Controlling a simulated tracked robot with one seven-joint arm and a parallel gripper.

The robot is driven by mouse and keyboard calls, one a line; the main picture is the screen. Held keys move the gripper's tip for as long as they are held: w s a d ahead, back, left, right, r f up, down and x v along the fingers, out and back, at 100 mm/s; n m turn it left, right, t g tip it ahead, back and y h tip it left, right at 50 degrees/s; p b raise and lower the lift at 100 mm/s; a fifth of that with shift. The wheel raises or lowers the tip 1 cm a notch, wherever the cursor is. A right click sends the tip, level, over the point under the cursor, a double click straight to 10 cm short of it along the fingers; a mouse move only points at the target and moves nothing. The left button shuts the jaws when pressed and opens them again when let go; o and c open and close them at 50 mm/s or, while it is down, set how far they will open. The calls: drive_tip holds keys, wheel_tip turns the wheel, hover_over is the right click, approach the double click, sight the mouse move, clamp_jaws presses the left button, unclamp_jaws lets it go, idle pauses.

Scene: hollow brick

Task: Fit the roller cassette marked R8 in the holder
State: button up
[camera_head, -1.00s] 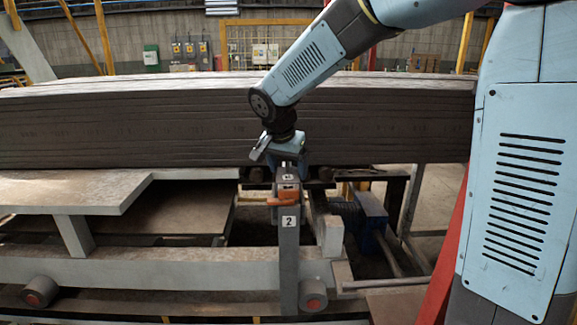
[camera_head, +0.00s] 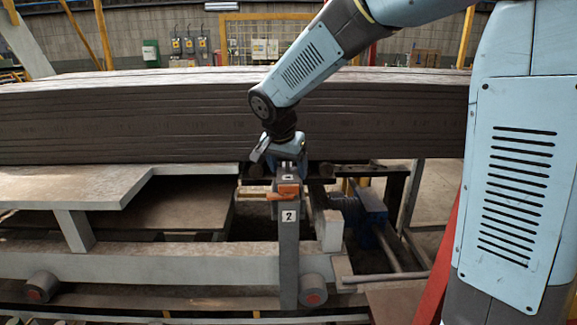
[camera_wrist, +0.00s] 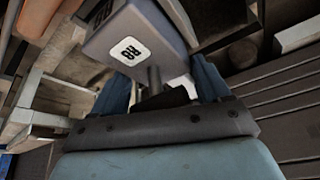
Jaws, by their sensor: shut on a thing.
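My gripper (camera_head: 284,150) is shut on a grey block-shaped cassette, held by its short stem. In the wrist view the cassette (camera_wrist: 163,66) shows a white label that appears to read R8, turned upside down, and part of a second label on another face. In the head view the cassette (camera_head: 287,178) is small, at the top of a grey upright post (camera_head: 289,245) labelled 2, which seems to be the holder. An orange part (camera_head: 289,191) sits at the post's top, just below the cassette. I cannot tell whether the cassette is seated or above the holder.
A long stack of dark boards (camera_head: 150,125) spans the background close behind my gripper. A pale platform (camera_head: 80,188) lies to the left. A blue motor-like unit (camera_head: 369,207) and a rail stand to the right. Pale beams with round rollers (camera_head: 313,290) run below.

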drive_tip(key=shift+f, duration=0.85)
idle(0.4)
drive_tip(key=o, duration=1.2)
drive_tip(key=shift+c, duration=0.2)
drive_tip(key=shift+o, duration=1)
drive_tip(key=shift+f, duration=0.1)
drive_tip(key=shift+s, duration=0.1)
drive_tip(key=v, duration=1.4)
